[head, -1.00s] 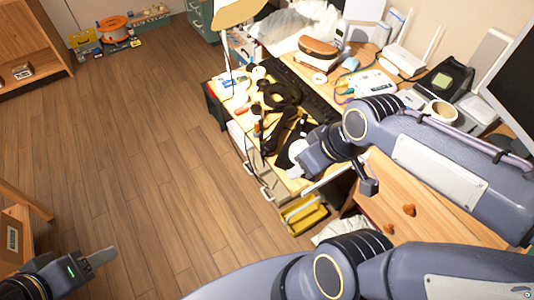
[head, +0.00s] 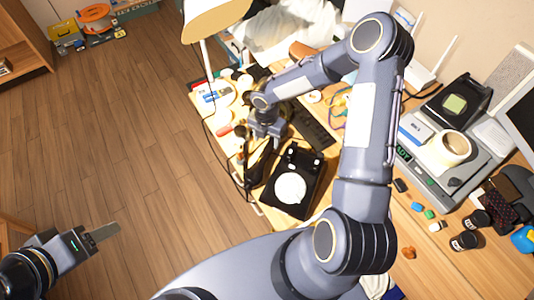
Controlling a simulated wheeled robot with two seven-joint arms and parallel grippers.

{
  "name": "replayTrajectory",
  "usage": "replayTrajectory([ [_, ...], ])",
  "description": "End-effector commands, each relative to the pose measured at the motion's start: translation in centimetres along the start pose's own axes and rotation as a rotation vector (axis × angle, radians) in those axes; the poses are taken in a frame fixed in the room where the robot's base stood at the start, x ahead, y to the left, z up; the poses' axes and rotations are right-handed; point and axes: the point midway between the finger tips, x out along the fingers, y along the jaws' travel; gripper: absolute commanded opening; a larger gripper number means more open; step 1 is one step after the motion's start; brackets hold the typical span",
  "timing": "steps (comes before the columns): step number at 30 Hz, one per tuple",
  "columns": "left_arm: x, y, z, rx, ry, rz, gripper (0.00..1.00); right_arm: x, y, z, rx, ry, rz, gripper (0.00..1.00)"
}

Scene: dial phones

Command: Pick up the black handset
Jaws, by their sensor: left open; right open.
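A black dial phone (head: 309,188) with a round white dial sits on the wooden desk in the head view. A long dark shape just left of it, which looks like the black handset (head: 261,166), lies beside the phone near the desk's left edge. My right gripper (head: 262,140) is over the desk at the upper end of this dark shape. Its jaws are open, but the fingers are small and dark, and I cannot tell whether they touch the handset. My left gripper (head: 103,234) is open and empty above the floor at lower left.
A lamp (head: 215,18) stands over the back left of the desk, with a cable along its edge. A black keyboard (head: 313,128) lies behind the phone. A grey device with a tape roll (head: 453,147) and small jars (head: 465,240) are at right.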

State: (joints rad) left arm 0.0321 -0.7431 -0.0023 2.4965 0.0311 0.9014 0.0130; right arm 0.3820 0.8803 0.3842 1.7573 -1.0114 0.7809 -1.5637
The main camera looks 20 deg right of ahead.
Motion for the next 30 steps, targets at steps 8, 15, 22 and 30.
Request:
replayTrajectory([
  [8, -0.5, 0.2, -0.2, 0.000, 0.000, 0.000, 0.54, 3.4, -0.6, -0.9, 0.001, 0.004, -0.004, 0.55],
  [15, -0.7, 0.3, -0.3, 0.000, 0.000, 0.000, 0.54, 6.2, -0.7, -1.1, 0.003, 0.002, -0.002, 0.55],
  [22, -0.6, 0.3, -0.3, 0.000, 0.000, 0.000, 0.54, 6.4, -0.7, -1.0, 0.005, 0.000, -0.001, 0.55],
  [30, -0.6, 0.3, -0.3, 0.000, 0.000, 0.000, 0.54, 6.3, -0.7, -1.0, 0.005, 0.000, -0.001, 0.22],
])
